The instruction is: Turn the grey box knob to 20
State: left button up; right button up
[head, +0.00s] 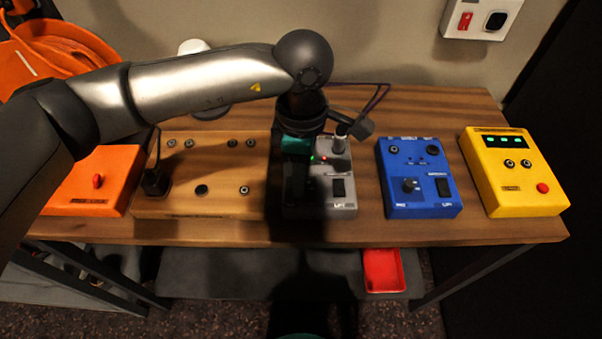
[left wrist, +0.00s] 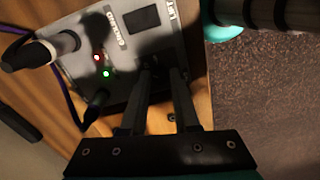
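The grey box (head: 345,208) stands on the desk, third from the left, with a black switch (head: 338,187) and red and green lights. In the left wrist view the grey box (left wrist: 188,50) lies beyond my fingers. My left gripper (head: 292,185) points down over the box's left part, in deep shadow in the head view. In the left wrist view my left gripper's fingers (left wrist: 165,78) stand apart and reach to a dark shape on the box face, perhaps the knob. The knob's pointer and scale are hidden. Whether the fingers touch it, I cannot tell. My right gripper is out of view.
A grey-tipped plug (head: 338,146) stands at the grey box's back edge, close to my left wrist. A wooden box (head: 220,205) is to the left, a blue box (head: 420,205) to the right. An orange box (head: 115,165) and a yellow box (head: 520,200) stand farther out.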

pick_arm(q)
jog(key=o, duration=0.4)
jog(key=r, duration=0.5)
jog(key=r+p, duration=0.1)
jog(key=r, duration=0.9)
jog(key=shift+w+r, duration=0.1)
jog(key=shift+w, duration=0.2)
